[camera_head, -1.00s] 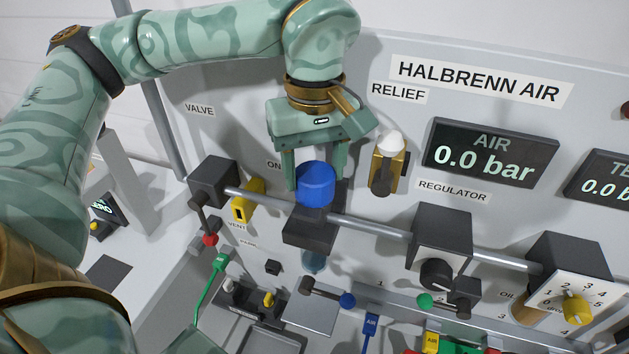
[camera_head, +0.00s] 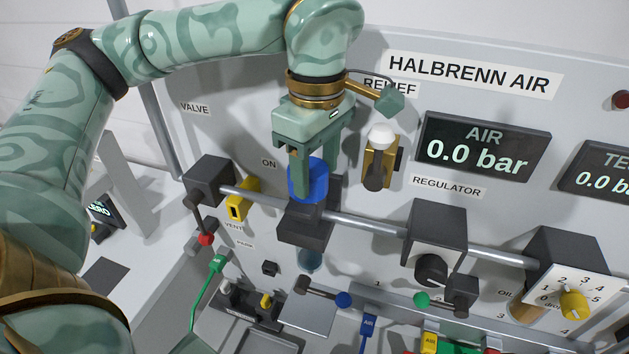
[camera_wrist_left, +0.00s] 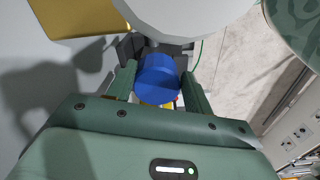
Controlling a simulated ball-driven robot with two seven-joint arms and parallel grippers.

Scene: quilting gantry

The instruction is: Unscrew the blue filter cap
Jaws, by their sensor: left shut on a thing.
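The blue filter cap (camera_head: 308,182) sits on top of the dark filter housing (camera_head: 302,232), which is on the pipe along the panel. My left gripper (camera_head: 311,186) comes down from above, its two green fingers on either side of the cap. It is shut on the cap. In the left wrist view the blue cap (camera_wrist_left: 158,78) shows between the two fingers (camera_wrist_left: 158,92). Part of the cap is hidden behind a finger in the head view. A clear bowl (camera_head: 309,259) hangs under the housing. My right gripper is not in view.
A brass relief valve with a white knob (camera_head: 381,136) stands close to the right of the gripper. A yellow part (camera_head: 243,199) and a dark valve block (camera_head: 209,181) are to the left. The regulator (camera_head: 436,238) is further right. The air display (camera_head: 482,150) reads 0.0 bar.

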